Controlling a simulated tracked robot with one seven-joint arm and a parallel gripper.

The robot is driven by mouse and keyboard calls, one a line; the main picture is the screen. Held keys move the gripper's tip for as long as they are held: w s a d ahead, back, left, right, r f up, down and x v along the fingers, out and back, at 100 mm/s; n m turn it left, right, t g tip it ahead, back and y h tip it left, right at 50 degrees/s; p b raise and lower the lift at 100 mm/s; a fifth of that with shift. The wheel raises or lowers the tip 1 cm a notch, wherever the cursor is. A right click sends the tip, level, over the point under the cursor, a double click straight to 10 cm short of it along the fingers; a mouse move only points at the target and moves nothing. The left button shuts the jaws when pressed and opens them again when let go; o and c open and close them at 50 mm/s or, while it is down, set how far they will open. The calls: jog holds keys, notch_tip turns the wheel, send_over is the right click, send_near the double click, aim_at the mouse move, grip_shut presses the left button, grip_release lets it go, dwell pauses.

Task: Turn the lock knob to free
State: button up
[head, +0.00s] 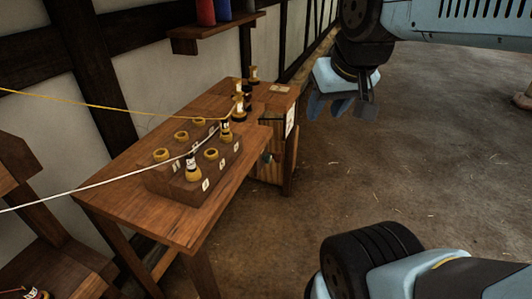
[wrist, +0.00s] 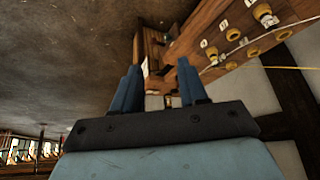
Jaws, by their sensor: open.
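My gripper (head: 341,108) hangs open and empty in the air, right of the wooden workbench (head: 140,190) in the head view. In the wrist view its two blue fingers (wrist: 158,88) stand apart with nothing gripped between them. A small dark grey-green knob-like part (head: 268,158) shows on the bench's right side, beside a ribbed wooden panel (head: 270,140). It may be the lock knob; it is too small to tell its shape or which way it is turned. My gripper is apart from it.
A yellow rope (head: 100,102) and a white rope (head: 90,187) stretch left from the bench. A shelf (head: 205,35) hangs on the wall. Open floor (head: 410,160) lies right of the bench.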

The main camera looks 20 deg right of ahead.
jog(key=o, duration=0.3)
jog(key=shift+w+a+f, duration=0.1)
jog(key=shift+w, duration=0.05)
jog(key=shift+o, duration=0.7)
jog(key=w+a+f+m+g+y, duration=0.1)
jog(key=w+f+m+g+y, duration=0.3)
jog(key=w+f, duration=0.5)
jog(key=shift+w+a+m+g, duration=0.15)
jog(key=shift+w+m+g, duration=0.3)
jog(key=shift+g, duration=0.25)
jog(key=w+d+f+m+t+y, duration=0.25)
jog(key=w+f+m+y, duration=0.3)
jog(key=w+f, duration=0.35)
jog(key=w+d+f+m+t+y, duration=0.1)
jog(key=w+d+f+m+y, duration=0.5)
jog(key=f, duration=0.6)
jog(key=m+t, duration=0.7)
jog(key=m, duration=0.2)
send_near(267, 159)
jog(key=w+d+x, duration=0.1)
jog(key=x, duration=0.7)
jog(key=shift+w+a+f+h, duration=0.15)
jog(key=shift+w+f+h, duration=0.1)
jog(key=shift+f+h, duration=0.2)
jog(key=shift+c, duration=0.2)
